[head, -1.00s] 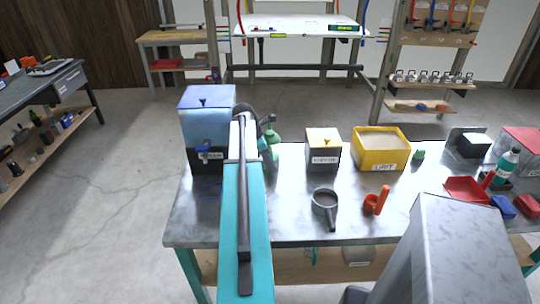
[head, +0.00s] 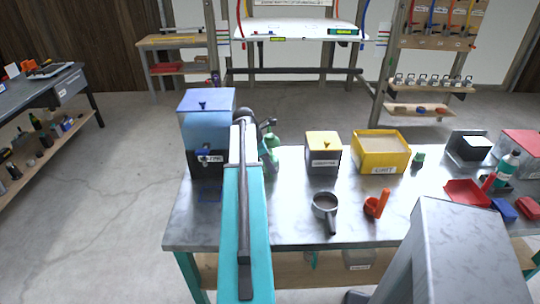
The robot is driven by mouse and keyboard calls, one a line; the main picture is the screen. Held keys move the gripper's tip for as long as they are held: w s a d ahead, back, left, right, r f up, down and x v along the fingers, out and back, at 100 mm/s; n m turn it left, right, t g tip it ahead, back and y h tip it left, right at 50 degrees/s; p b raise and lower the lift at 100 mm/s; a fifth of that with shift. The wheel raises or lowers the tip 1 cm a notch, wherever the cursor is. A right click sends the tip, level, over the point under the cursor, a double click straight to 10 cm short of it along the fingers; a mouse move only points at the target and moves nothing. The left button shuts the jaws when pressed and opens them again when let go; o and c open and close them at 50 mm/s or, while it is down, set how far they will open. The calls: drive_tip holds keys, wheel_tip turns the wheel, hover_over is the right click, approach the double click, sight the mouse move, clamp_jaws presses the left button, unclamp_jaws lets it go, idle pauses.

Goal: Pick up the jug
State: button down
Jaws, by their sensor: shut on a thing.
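A green jug-like vessel (head: 270,152) with a thin upright part at its top shows just right of my arm's far end, beside the blue box. My gripper (head: 246,118) is at the arm's far end, dark and mostly hidden behind the arm. It is shut, by all appearances on the green jug. The jaws' contact is hidden, and I cannot tell whether the jug's bottom touches the table.
A blue box with a tap (head: 205,125) stands behind left on the metal table (head: 280,225). A dark handled pot (head: 325,204), an orange holder (head: 376,204), a lidded box (head: 323,152) and a yellow grit box (head: 381,152) stand to the right. Bare tabletop lies between.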

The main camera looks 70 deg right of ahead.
sight(270, 144)
drive_tip(key=shift+r, duration=0.2)
drive_tip(key=shift+r+b, duration=0.9)
drive_tip(key=shift+r, duration=3.95)
drive_tip(key=shift+d, duration=0.1)
